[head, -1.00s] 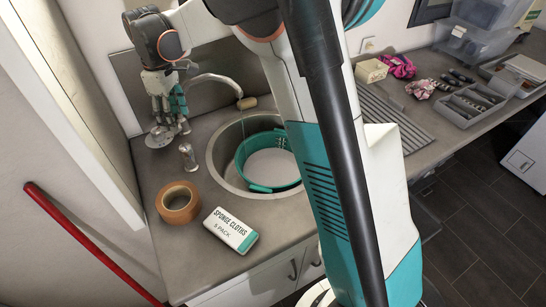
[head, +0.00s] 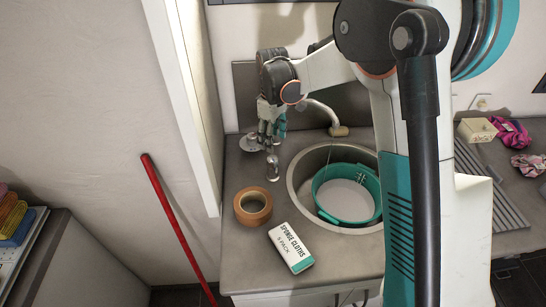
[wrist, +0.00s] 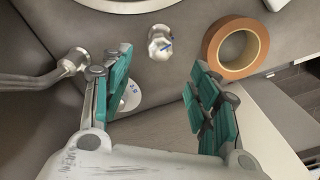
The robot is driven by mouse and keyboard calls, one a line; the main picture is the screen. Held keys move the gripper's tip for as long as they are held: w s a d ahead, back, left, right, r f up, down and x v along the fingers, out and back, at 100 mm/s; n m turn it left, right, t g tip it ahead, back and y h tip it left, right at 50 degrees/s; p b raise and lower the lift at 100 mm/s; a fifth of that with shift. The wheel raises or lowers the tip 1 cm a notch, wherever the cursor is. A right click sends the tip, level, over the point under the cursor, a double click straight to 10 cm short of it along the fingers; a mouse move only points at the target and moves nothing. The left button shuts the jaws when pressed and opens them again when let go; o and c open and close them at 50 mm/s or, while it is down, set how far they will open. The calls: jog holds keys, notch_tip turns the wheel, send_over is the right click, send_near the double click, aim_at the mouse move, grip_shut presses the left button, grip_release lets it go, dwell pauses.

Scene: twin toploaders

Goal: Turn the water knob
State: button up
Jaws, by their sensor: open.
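The water knob (head: 272,170) is a small clear-silver knob on the counter, left of the sink. My gripper (head: 271,133) is open and empty, just behind the knob in the head view. In the wrist view my gripper (wrist: 160,75) has its teal-padded fingers spread wide, apart from the knob. The curved tap (head: 325,115) ends over the sink (head: 303,163).
A tape roll (head: 253,207) and a sponge cloths pack (head: 290,247) lie on the counter in front of the knob. A pale disc (wrist: 130,95) sits by my left finger. A teal-rimmed basin (head: 345,220) is in the sink. A wall edge (head: 190,110) bounds the left.

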aim_at(273, 158)
notch_tip(273, 158, down, 9)
jog(key=shift+b, duration=0.55)
